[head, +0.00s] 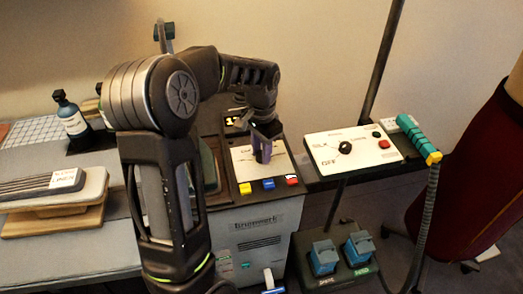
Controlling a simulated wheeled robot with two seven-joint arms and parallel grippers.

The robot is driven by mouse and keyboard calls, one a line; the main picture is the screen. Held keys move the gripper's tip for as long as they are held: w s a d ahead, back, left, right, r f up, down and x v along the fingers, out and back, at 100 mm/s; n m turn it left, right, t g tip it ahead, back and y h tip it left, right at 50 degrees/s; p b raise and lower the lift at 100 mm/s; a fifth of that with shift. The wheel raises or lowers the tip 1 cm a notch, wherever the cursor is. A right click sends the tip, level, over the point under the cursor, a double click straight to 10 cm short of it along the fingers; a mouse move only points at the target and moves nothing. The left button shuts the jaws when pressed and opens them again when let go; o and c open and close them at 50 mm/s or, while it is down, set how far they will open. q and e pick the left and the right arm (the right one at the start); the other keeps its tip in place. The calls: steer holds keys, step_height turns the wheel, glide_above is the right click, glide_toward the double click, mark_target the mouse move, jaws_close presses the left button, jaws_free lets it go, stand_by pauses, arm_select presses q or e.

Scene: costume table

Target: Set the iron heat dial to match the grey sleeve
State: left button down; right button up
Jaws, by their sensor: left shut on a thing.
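The left control panel (243,172), on the cabinet, is white with a yellow, a blue and a red button along its front edge. My left gripper (262,153) points down onto this panel and is shut on what appears to be its dial. The knob itself and its setting are hidden by the fingers. A grey padded sleeve piece (85,190) lies on a wooden stand at the left; its white tag (67,178) is too small to read surely. My right gripper is not in view.
A second white panel (370,155) at the right has a black knob (345,147) and red and green buttons. A teal-handled hose tool (418,140) lies at its right end. Two blue pedals (325,257) sit below. A dark bottle (70,120) stands at the left.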

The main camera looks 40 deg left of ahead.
arm_select(q)
steer(key=shift+m, duration=0.6)
steer(key=c, duration=1.1)
jaws_free()
steer(key=shift+r, duration=0.1)
step_height(320, 180, up, 8)
steer(key=shift+f, duration=0.15)
